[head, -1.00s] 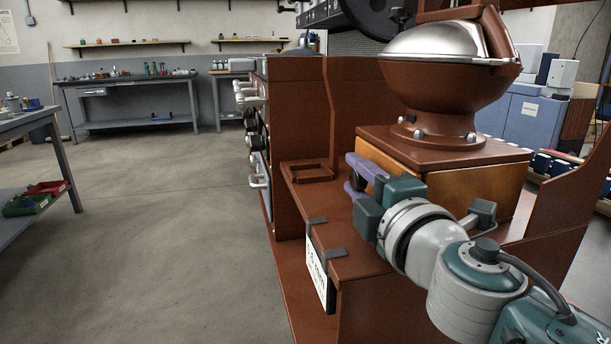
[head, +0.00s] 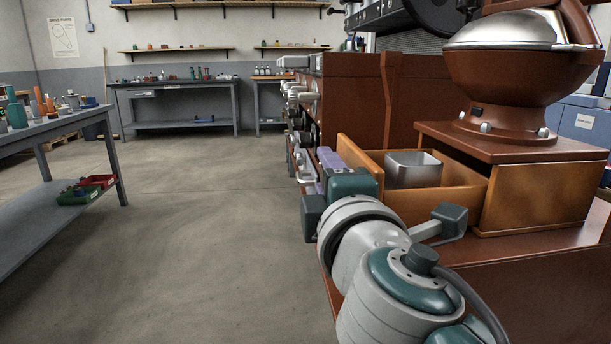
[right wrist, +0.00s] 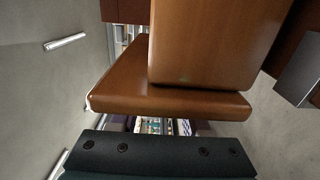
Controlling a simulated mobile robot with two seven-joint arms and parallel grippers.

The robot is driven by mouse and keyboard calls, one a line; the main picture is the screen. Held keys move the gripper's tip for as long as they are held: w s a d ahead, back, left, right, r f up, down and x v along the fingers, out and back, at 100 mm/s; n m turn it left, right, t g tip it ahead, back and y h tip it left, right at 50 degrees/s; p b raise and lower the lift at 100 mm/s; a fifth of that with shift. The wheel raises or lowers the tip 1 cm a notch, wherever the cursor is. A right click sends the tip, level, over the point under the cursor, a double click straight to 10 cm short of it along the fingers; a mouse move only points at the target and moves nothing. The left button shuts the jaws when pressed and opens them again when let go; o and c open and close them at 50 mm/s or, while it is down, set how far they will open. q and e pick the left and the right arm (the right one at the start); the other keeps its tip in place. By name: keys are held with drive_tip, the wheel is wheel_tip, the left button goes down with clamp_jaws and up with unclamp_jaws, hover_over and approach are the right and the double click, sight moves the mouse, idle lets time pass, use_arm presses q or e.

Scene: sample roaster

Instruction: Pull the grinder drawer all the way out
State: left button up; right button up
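The wooden grinder drawer (head: 455,197) sticks out to the left from the grinder's wooden base (head: 540,190), with a square metal tin (head: 412,170) inside it. My right gripper (head: 318,165) is beside the outer face of the drawer front, its purple fingers apart. In the right wrist view the drawer's wood (right wrist: 165,98) is close above the fingertips (right wrist: 162,126), and background shows through the gap between them. I see nothing held there. The drawer's handle is hidden, and contact cannot be made out. My left gripper is out of view.
The brown grinder hopper (head: 525,80) stands on the base. A brown machine with several handles (head: 350,100) stands behind the drawer. A grey workbench (head: 60,190) is at the left. The floor (head: 220,210) between is clear.

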drive_tip(key=shift+o, duration=1.4)
drive_tip(key=s, duration=1)
drive_tip(key=shift+d+p, duration=0.2)
drive_tip(key=shift+p, duration=0.25)
